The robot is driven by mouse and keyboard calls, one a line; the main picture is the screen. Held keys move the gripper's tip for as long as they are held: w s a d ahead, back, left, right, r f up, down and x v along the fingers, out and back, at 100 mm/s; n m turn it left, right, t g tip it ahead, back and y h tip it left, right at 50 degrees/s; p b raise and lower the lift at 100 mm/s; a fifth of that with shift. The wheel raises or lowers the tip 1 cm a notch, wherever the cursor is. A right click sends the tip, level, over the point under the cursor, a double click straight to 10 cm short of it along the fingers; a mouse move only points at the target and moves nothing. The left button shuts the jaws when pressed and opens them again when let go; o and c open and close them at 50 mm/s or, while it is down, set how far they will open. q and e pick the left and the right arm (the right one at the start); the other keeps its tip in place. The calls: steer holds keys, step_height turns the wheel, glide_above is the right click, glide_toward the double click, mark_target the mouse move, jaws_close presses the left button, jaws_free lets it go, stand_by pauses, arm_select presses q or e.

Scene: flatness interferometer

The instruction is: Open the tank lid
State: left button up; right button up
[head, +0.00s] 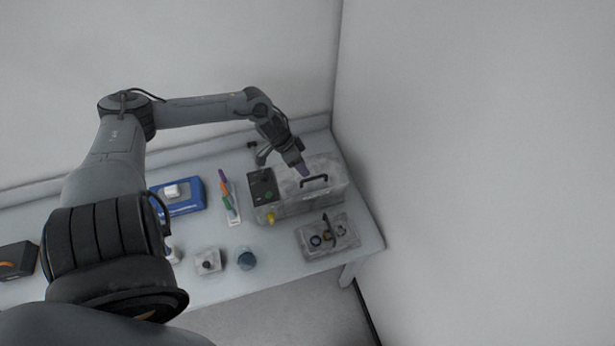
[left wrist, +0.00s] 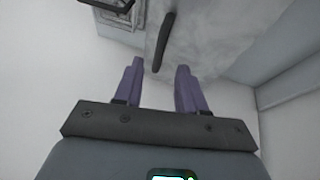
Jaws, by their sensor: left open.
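The tank (head: 288,209) is a greyish translucent box at the right end of the table. Its lid (head: 330,167) lies flat on top and carries a dark bar handle (head: 314,181). My left gripper (head: 304,172) has purple fingers and is over the lid, just behind the handle. In the left wrist view the fingers of my left gripper (left wrist: 158,78) are apart with nothing between them. The handle (left wrist: 164,42) shows just beyond the fingertips there, and I cannot tell whether they touch it. My right gripper is not in view.
A black box with a green button (head: 262,185) is at the tank's left. A clear tray with round parts (head: 328,238) is in front. A wall rises close behind.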

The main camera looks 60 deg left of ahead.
mark_target(310, 178)
arm_select(q)
steer(key=shift+b+x, duration=0.35)
steer(key=shift+x, duration=2.25)
jaws_close()
